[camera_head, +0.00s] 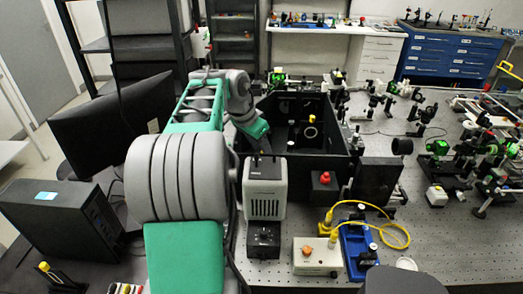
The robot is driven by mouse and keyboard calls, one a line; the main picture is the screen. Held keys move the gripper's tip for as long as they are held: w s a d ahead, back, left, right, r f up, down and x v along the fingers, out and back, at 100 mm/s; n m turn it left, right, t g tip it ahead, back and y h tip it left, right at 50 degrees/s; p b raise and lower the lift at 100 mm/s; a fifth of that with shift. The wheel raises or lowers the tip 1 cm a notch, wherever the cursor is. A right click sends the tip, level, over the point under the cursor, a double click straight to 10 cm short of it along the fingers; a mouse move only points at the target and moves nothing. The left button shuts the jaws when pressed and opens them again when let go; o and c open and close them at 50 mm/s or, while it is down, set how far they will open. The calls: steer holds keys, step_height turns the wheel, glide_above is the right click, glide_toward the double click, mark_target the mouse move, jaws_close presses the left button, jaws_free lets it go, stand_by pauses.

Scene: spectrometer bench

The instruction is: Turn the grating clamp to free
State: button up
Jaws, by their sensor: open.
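The black open-topped box (330,158) stands on the bench in the middle of the view, with small optical parts inside it. A ring-shaped part (310,132) with a yellowish spot above it is on its inner far side. I cannot make out the grating clamp or how it is turned. My gripper (266,157) hangs at the box's near left corner, just above the grey-white lamp-like unit (265,190). Its dark fingers look small and apart, with nothing seen between them. Whether it touches anything cannot be told.
A black box with a red knob (324,186) and a dark upright panel (376,182) stand near the box's front. A white box (317,257) with a yellow cable (385,211) lies nearer. A monitor (118,122) is left. Crowded optics fill the right; perforated bench (440,235) is bare at front right.

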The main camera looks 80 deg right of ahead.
steer(key=shift+x, duration=0.8)
steer(key=shift+c, duration=0.3)
jaws_close()
